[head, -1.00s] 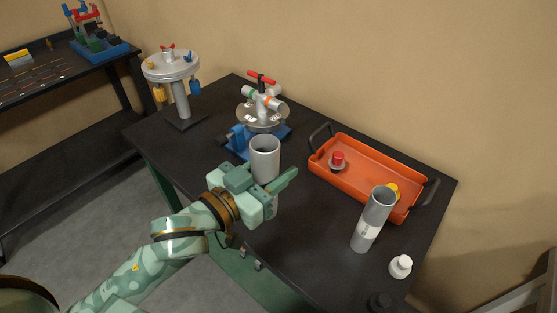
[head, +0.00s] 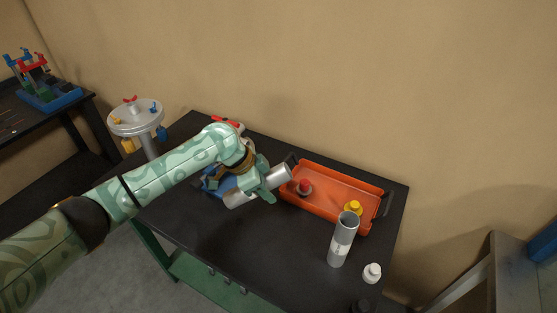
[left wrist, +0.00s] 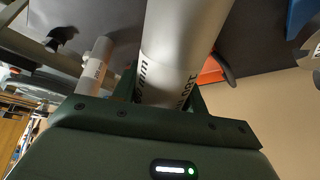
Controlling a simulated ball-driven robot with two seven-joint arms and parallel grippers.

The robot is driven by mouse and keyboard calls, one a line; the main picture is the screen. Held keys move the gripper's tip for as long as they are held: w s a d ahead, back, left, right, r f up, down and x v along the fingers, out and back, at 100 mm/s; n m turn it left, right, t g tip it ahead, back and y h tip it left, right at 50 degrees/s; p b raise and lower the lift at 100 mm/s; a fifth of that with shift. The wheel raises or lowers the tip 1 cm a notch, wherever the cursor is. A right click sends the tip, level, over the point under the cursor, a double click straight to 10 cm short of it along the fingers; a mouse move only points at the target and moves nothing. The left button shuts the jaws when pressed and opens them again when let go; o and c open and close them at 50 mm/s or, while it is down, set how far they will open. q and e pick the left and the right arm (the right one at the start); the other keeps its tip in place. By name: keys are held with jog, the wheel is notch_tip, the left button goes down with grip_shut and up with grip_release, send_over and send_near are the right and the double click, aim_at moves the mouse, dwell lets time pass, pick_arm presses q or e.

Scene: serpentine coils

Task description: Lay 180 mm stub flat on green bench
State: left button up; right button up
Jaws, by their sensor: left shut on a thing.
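The grey tube stub (head: 238,199) is in my left gripper (head: 262,184), which is shut around its middle. The stub is tipped over on its side, slanting from lower left to upper right above the green bench (head: 255,245), which has a black top and green legs. I cannot tell whether its lower end touches the top. In the left wrist view the stub (left wrist: 182,45) runs up from between the jaws and shows part of a printed label. A second, taller grey tube with a label (head: 342,240) stands upright at the bench's right. My right gripper is not in view.
An orange tray (head: 330,210) with a red-capped and a yellow-capped item lies behind. A blue-based fixture (head: 215,181) is partly hidden behind my arm, near a round grey stand (head: 136,118). The bench's front middle is clear.

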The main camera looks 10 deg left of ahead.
pick_arm(q)
jog(key=s+a+f+m+y, duration=0.1)
jog(key=s+a+f+m, duration=0.1)
jog(key=a, duration=0.1)
jog(key=s+a+f+m+g+y, duration=0.1)
jog(key=s+a+f+m, duration=0.1)
jog(key=a+f, duration=0.1)
jog(key=s+a+f+m+g+y, duration=0.1)
jog(key=s+a+f+m, duration=0.1)
jog(key=a+f, duration=0.1)
jog(key=shift+s+f, duration=0.15)
jog(key=shift+s, duration=0.1)
jog(key=shift+s+a+m+y, duration=0.25)
jog(key=shift+m+y, duration=0.45)
jog(key=shift+y, duration=0.4)
jog(key=shift+f+b, duration=0.3)
jog(key=shift+b, duration=0.1)
notch_tip(320, 180, down, 4)
jog(key=b, duration=0.5)
jog(key=shift+w+f, duration=0.1)
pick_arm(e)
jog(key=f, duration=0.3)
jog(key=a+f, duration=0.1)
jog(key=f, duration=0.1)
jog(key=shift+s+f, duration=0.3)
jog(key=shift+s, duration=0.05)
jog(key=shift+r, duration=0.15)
